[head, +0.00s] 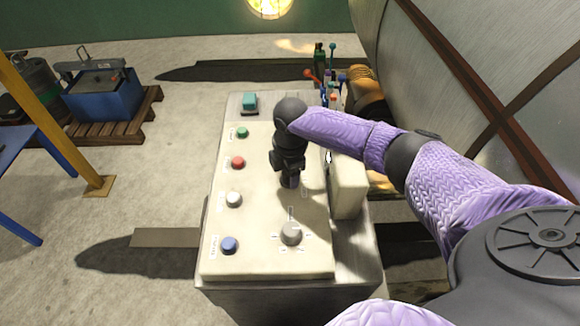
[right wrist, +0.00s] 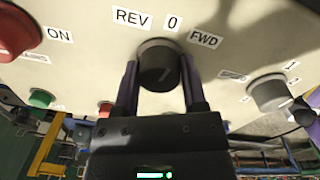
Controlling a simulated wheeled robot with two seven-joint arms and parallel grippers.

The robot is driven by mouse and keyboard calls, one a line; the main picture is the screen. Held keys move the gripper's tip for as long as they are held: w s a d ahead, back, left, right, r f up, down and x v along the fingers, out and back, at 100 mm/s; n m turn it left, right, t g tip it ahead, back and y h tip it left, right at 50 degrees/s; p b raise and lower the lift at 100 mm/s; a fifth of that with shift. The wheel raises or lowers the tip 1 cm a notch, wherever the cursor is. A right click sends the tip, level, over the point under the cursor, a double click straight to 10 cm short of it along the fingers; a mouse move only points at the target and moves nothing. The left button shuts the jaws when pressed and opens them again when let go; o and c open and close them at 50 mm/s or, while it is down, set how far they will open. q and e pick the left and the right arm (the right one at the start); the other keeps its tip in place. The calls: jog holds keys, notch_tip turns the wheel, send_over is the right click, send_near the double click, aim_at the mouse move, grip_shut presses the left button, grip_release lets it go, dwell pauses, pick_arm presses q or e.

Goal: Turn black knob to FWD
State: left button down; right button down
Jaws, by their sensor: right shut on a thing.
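The black knob (right wrist: 158,68) is on the pale panel face, below the labels REV (right wrist: 131,19), 0 (right wrist: 172,22) and FWD (right wrist: 203,39) in the right wrist view. My right gripper (right wrist: 160,88) has one purple finger on each side of the knob and is shut on it. In the head view my right gripper (head: 290,182) reaches down onto the panel (head: 258,255) and hides the knob. I cannot clearly tell which label the knob's pointer faces. My left gripper is not in view.
Green (head: 242,132), red (head: 238,162), white (head: 233,199) and blue (head: 229,244) buttons line the panel's left side. A grey dial (head: 291,233) is near its front. A pale box (head: 349,187) stands close on the right, with coloured levers (head: 332,75) behind.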

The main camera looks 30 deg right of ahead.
jog(key=m+p, duration=0.3)
jog(key=m, duration=0.1)
jog(key=shift+r, duration=0.15)
jog(key=shift+m+p, duration=0.55)
jog(key=shift+m, duration=0.75)
jog(key=shift+c, duration=0.7)
grip_release()
